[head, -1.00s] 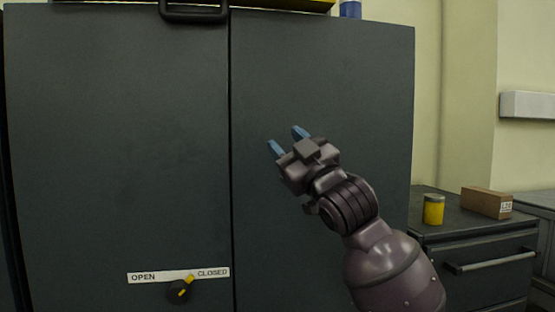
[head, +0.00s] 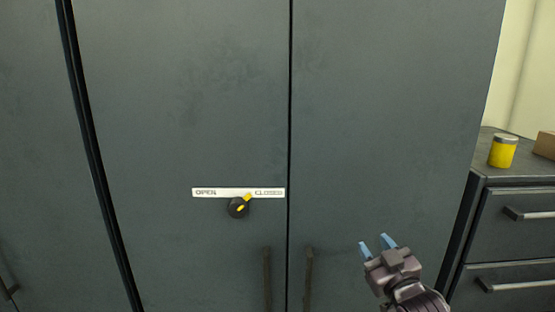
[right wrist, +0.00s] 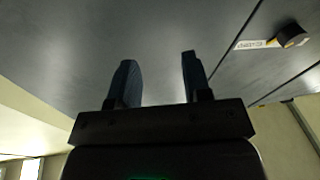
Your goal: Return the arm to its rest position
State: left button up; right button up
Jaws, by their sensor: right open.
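My right gripper (head: 377,244) is open and empty, with two blue fingers apart, low at the right in the head view, in front of the right cabinet door. Its fingers (right wrist: 160,80) also show apart in the right wrist view with nothing between them. A black knob (head: 238,208) with a yellow pointer sits on the left door of the dark grey cabinet, under a white label strip (head: 238,192). The pointer is toward the CLOSED end. The knob also shows at the upper right of the right wrist view (right wrist: 291,36), apart from the gripper. My left gripper is not in view.
The grey cabinet (head: 390,100) has both doors shut, with two dark vertical handles (head: 267,280) beside the seam. At the right, a drawer unit (head: 520,215) carries a yellow can (head: 503,151) and a brown box (head: 545,144).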

jog(key=s+d+f+m+g+h, duration=0.2)
jog(key=s+d+f+g, duration=0.1)
jog(key=s+f, duration=1.1)
jog(key=s+d+f+m+g+h, duration=0.2)
jog(key=s+d+f+g, duration=0.1)
jog(key=s+f, duration=1.1)
notch_tip(320, 180, down, 2)
jog(key=shift+d+f+g, duration=0.1)
jog(key=shift+d+g, duration=0.25)
jog(key=shift+g, duration=0.35)
